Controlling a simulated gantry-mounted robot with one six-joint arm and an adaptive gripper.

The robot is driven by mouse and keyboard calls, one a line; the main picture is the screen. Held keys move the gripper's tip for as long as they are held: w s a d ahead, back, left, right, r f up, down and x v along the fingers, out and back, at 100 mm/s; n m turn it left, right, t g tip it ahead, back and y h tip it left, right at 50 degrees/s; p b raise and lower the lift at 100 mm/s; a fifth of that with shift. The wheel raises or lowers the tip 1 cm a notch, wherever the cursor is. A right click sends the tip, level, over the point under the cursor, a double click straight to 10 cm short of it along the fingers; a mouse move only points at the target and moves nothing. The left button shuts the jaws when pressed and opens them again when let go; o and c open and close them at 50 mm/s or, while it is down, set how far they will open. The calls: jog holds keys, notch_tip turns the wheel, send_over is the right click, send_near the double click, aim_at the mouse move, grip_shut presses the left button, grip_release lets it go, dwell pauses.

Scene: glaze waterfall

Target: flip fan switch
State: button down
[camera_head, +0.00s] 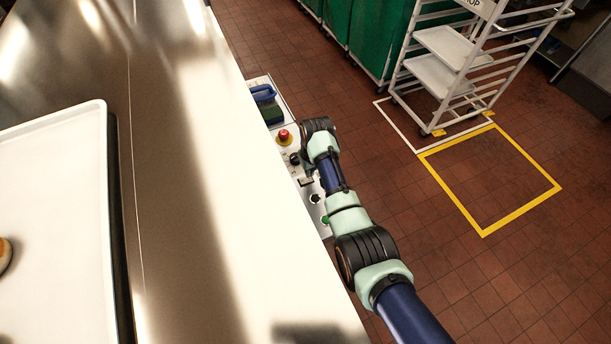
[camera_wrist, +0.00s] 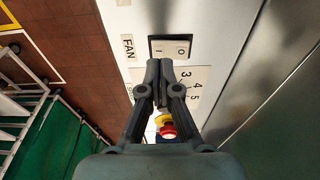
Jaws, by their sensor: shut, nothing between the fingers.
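My gripper (camera_wrist: 159,62) is shut and empty. Its fingertips are just below the switch in the picture, close to its lower edge; I cannot tell whether they touch it. In the head view my arm covers part of the control panel (camera_head: 313,192), and the fan switch cannot be made out there.
A red emergency button (camera_head: 284,136) on a yellow base sits on the panel, and a numbered dial plate (camera_wrist: 196,84) lies beside my fingers. The steel counter (camera_head: 190,130) is left of the panel. A tray rack (camera_head: 405,95) stands on the tiled floor.

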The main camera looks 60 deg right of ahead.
aim_at(309, 179)
jog(key=shift+r+p, duration=2.05)
jog(key=shift+r, duration=0.3)
jog(key=shift+f, duration=0.1)
